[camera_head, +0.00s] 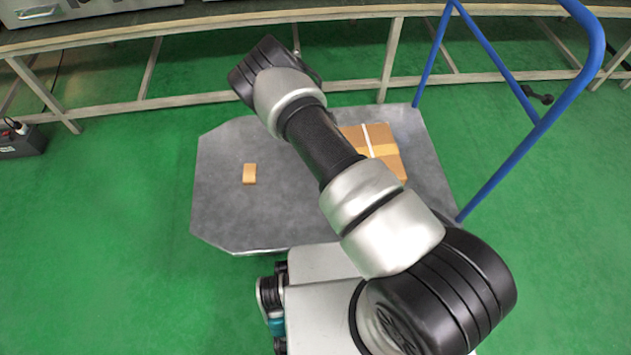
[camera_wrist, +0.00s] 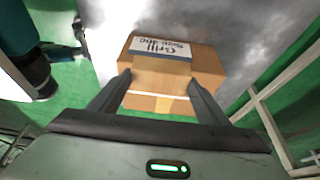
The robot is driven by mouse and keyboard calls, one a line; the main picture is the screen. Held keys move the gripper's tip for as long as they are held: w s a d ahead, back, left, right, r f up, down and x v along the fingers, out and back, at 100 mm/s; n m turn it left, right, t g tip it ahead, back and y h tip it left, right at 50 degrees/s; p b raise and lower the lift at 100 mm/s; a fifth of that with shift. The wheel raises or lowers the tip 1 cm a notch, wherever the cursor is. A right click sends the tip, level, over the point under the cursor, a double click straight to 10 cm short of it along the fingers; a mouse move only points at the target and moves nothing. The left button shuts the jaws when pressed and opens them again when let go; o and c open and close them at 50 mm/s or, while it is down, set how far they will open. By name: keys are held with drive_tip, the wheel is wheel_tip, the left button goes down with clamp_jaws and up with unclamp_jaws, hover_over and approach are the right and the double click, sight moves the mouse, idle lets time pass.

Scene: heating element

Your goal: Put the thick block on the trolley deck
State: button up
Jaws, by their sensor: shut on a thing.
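In the wrist view my gripper (camera_wrist: 160,78) is shut on a tan block (camera_wrist: 160,74), which fills the gap between its fingertips. I cannot judge the block's thickness from this angle. Behind it is a cardboard box (camera_wrist: 208,70) with a handwritten label, partly covered by the block. In the head view the grey trolley deck (camera_head: 220,210) lies in the middle, with a small tan block (camera_head: 249,173) flat on its left part. My gripper and the held block are hidden by my arm in the head view.
The cardboard box (camera_head: 390,160) stands on the deck's right part, partly behind my arm. A blue trolley handle (camera_head: 510,150) rises at the right edge. A long bench (camera_head: 200,22) runs along the back. The deck around the small block is clear.

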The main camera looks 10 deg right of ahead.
wheel_tip(320, 180, down, 19)
drive_tip(key=b, duration=0.5)
drive_tip(key=shift+r, duration=0.1)
drive_tip(key=o, duration=1.1)
drive_tip(key=shift+o, duration=0.4)
